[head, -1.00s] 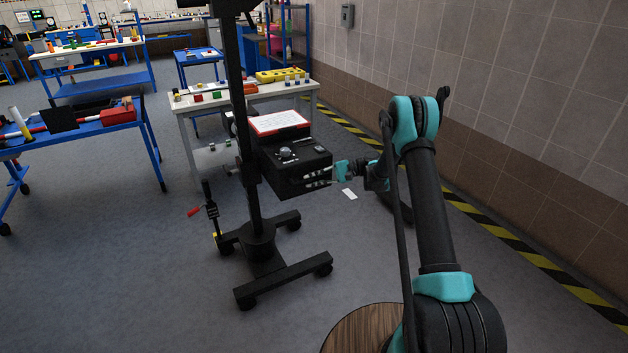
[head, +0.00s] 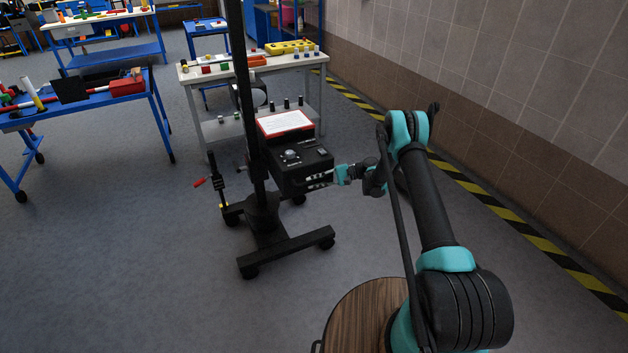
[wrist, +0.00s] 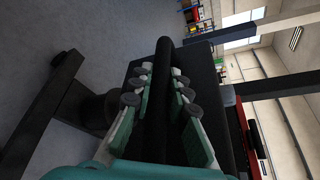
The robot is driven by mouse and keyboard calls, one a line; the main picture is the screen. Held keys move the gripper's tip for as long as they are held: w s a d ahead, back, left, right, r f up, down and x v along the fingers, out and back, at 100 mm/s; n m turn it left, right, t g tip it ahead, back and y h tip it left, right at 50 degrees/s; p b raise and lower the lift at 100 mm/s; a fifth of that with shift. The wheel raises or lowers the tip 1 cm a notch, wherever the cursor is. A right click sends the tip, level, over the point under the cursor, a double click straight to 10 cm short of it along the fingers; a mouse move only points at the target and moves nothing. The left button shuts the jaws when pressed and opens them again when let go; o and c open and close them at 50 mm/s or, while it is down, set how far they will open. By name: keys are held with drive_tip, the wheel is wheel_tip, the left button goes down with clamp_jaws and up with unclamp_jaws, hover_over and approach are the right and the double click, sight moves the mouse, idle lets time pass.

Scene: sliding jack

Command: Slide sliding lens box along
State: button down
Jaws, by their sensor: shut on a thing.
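The sliding lens box (head: 290,173) is a black box with knobs on its top, mounted on a tall black post (head: 244,90) with a wheeled base. My gripper (head: 320,181) is at the box's right side, with its fingers at the box's front edge. In the wrist view, the two pale fingers with dark round joints of my gripper (wrist: 161,88) lie on either side of a dark bar (wrist: 163,70) and are shut on it. The exact contact is hard to see in the dark.
A white sheet with a red border (head: 285,122) lies behind the box's controls. A white bench (head: 250,72) with small coloured parts stands behind. A blue bench (head: 95,92) is at left. The tiled wall (head: 520,100) is at right. Floor in front of the base is clear.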

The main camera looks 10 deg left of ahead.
drive_tip(key=c, duration=1.4)
unclamp_jaws()
drive_tip(key=shift+c, duration=0.2)
drive_tip(key=shift+d, duration=0.1)
drive_tip(key=v, duration=1.2)
